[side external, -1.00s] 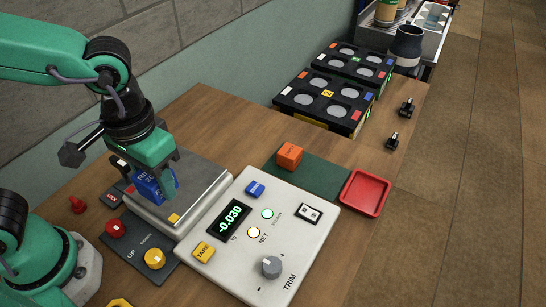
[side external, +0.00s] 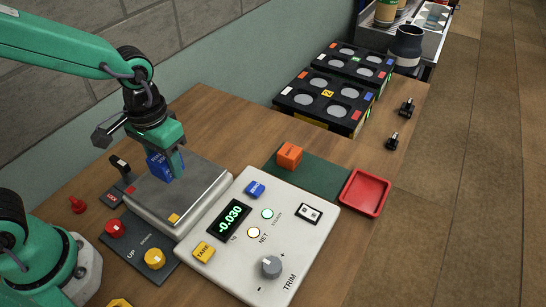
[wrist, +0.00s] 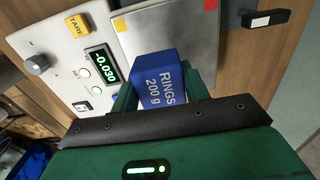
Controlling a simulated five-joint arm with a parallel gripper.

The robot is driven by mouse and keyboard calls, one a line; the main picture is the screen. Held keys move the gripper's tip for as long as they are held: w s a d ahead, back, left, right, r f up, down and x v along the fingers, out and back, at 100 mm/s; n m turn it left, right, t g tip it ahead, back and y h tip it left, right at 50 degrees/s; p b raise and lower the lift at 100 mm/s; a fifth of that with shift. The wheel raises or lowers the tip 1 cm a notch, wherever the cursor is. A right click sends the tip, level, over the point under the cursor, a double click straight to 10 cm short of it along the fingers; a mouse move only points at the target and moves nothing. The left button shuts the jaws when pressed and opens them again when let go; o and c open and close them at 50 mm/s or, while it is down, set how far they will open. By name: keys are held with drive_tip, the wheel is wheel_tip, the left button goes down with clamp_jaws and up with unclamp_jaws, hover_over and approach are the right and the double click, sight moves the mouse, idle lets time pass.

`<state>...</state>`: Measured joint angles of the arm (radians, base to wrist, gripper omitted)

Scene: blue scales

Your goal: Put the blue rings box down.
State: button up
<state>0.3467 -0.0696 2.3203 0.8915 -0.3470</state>
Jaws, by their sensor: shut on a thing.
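My gripper (side external: 171,170) is shut on the blue rings box (side external: 155,165), which hides partly behind a finger in the side view. In the wrist view the box (wrist: 168,82) reads "RINGS 200 g" between my two green fingers (wrist: 164,95). The box is over the steel pan of the scale (side external: 200,188), toward its far side; the pan also shows in the wrist view (wrist: 160,28). I cannot tell for certain whether the box's bottom touches the pan. The scale's display (side external: 231,217) reads -0.030.
The control panel (side external: 285,235) with buttons and a trim knob lies right of the scale. An orange box (side external: 289,155) stands on a green mat (side external: 325,178), beside a red tray (side external: 365,193). Black racks (side external: 325,97) stand at the back. The wood behind the scale is clear.

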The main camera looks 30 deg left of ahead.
drive_tip(key=shift+w+a+f, duration=0.75)
drive_tip(key=shift+w+a, duration=0.15)
drive_tip(key=shift+w, duration=0.05)
drive_tip(key=shift+f, duration=2.05)
drive_tip(key=shift+f, duration=0.15)
drive_tip(key=o, duration=1.1)
wheel_tip(320, 180, up, 12)
drive_tip(key=shift+r, duration=0.2)
